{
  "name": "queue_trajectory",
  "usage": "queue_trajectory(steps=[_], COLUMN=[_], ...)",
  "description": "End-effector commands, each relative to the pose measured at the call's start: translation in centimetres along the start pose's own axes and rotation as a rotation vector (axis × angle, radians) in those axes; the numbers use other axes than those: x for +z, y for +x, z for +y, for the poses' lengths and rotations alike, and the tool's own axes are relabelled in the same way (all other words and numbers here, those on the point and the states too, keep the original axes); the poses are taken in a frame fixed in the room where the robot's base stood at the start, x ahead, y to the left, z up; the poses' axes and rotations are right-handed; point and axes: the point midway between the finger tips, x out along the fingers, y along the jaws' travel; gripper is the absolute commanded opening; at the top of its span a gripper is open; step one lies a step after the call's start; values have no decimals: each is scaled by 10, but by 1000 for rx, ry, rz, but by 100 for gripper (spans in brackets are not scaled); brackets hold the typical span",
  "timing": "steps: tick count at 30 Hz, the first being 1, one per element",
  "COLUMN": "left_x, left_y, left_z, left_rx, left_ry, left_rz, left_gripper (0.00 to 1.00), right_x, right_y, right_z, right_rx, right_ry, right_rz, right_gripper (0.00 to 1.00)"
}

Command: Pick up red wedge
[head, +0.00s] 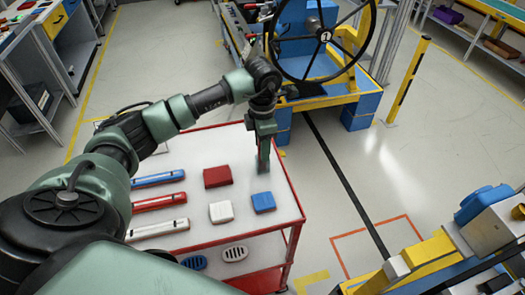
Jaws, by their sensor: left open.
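A red block-like piece (217,177), which looks like the red wedge, lies on the white top of a red-framed cart (285,180). A white piece (221,211) lies just in front of it and a blue piece (263,202) to the front right. My left gripper (264,168) points down over the cart's far right part, to the right of the red piece and apart from it. It is open, with nothing visible held in it. The exact gap between its fingers is hard to see. My right gripper is out of view.
Blue (158,179), red (158,202) and white (157,229) bars lie left on the cart top. Slotted pieces (234,253) sit on its lower shelf. A steering-wheel rig (320,35) stands behind; a yellow post (408,80) stands right. Yellow-blue equipment (435,250) fills the lower right.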

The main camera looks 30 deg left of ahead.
Motion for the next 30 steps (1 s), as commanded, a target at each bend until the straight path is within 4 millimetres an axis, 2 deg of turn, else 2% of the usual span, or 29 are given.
queue_trajectory(steps=[2,6,7,20,26,30], left_x=[0,0,0,0,1,1], left_y=[0,0,0,-6,-28,-56], left_z=[0,0,0,1,1,1], left_rx=[0,0,0,1,4,5], left_ry=[0,0,0,-1,-1,0], left_rz=[0,0,0,-2,-4,-6], left_gripper=[41,2,0,0,0,0], right_x=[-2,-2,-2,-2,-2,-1], right_y=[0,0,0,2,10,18], right_z=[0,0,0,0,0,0], right_rx=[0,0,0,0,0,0], right_ry=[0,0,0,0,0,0], right_rz=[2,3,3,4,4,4], right_gripper=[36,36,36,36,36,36])
